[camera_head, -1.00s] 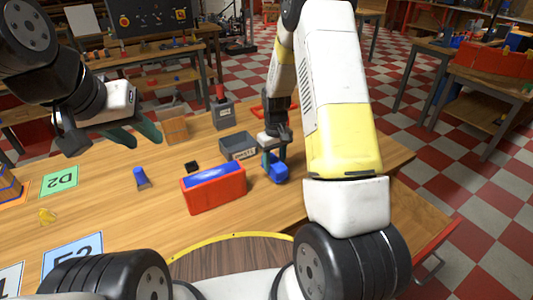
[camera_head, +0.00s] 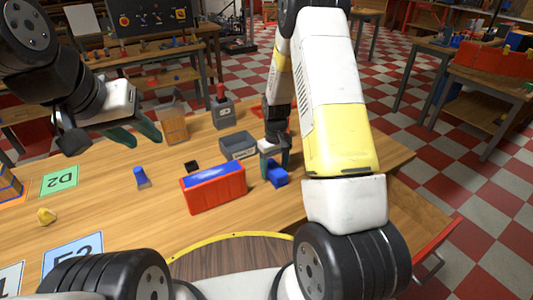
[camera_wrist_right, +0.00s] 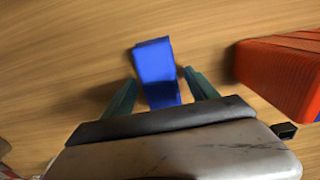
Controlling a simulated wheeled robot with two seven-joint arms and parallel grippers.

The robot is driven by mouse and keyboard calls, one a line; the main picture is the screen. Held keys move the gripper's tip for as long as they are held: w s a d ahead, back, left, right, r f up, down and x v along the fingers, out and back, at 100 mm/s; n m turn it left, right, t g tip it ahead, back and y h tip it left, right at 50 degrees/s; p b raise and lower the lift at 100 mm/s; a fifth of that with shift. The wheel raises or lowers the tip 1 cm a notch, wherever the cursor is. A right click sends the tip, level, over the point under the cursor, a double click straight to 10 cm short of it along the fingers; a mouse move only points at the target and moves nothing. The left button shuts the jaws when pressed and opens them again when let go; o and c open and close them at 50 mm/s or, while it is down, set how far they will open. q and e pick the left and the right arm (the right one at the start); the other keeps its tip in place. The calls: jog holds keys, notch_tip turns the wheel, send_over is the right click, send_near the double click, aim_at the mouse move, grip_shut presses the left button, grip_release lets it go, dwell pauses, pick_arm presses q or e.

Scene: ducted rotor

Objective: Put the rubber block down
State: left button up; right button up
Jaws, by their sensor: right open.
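The blue rubber block (camera_head: 278,176) rests on the wooden table, just right of the red box. It also shows in the right wrist view (camera_wrist_right: 156,62), between and beyond the fingertips. My right gripper (camera_head: 276,162) is open over the block, its fingers on either side. The right wrist view shows the open fingers (camera_wrist_right: 160,94) with gaps beside the block. The block's near end lies close to the gripper body. My left gripper (camera_head: 138,136) is open and empty, above the table's far left part.
The red box (camera_head: 215,193) with a blue top stands close left of the block. A grey bin (camera_head: 238,146) stands behind. Bare table lies in front of the block.

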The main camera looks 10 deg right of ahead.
aim_at(274, 167)
notch_tip(274, 167, up, 12)
jog(key=s+a+r+m+t+y, duration=0.1)
jog(key=s+r+t, duration=0.1)
jog(key=s+r, duration=0.45)
jog(key=s+r+m+t, duration=0.1)
jog(key=s+r, duration=0.2)
jog(key=r, duration=0.7)
jog(key=s+a+r+m+t+y, duration=0.1)
jog(key=s+r+t, duration=0.2)
jog(key=s, duration=1.1)
notch_tip(274, 167, up, 3)
jog(key=shift+s, duration=0.4)
jog(key=shift+a, duration=0.1)
